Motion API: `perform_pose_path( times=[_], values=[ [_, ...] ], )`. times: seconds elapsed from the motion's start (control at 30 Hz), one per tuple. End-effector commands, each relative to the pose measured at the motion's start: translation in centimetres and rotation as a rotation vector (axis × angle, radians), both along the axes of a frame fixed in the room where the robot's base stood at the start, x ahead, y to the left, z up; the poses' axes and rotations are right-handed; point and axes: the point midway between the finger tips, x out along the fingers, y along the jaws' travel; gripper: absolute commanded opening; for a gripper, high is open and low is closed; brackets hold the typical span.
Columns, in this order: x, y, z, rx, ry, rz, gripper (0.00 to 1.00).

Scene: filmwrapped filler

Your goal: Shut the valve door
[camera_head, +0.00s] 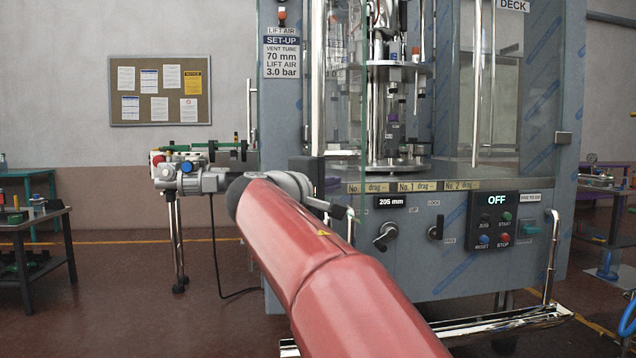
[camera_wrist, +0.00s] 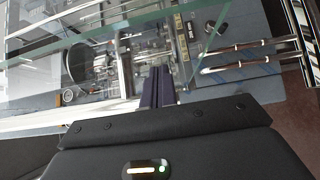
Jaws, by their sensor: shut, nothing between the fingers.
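The valve door seems to be the clear glass pane (camera_head: 345,100) with a green edge on the left of the filler's front. It appears to stand out at an angle, with the bay beside it uncovered. I cannot tell its exact angle. In the wrist view, glass with greenish edges (camera_wrist: 100,36) crosses the upper part. My gripper (camera_head: 347,213) is small and partly hidden behind my red arm, near the pane's lower end. In the wrist view, its dark fingers (camera_wrist: 158,84) are together and empty, close to the glass. I cannot tell whether they touch it.
A conveyor motor (camera_head: 195,180) stands left of the filler. A chrome rail (camera_head: 500,322) runs low in front. Floor at left is clear up to a dark table (camera_head: 30,220).

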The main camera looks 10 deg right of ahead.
Motion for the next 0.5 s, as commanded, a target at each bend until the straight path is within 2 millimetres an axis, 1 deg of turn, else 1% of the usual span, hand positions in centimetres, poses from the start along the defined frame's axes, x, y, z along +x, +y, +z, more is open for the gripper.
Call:
perform_pose_path(
  times=[0.03,0.1,0.2,0.5],
  values=[
    [0.6,-0.6,0.1,-0.001,0.001,-0.003,0.0],
    [1.2,-1.1,0.1,0.0,0.001,-0.001,0.0],
    [1.7,-1.6,0.1,0.0,0.0,-0.001,0.0],
    [2.0,-1.9,0.0,0.001,0.0,0.001,0.0]
  ],
)
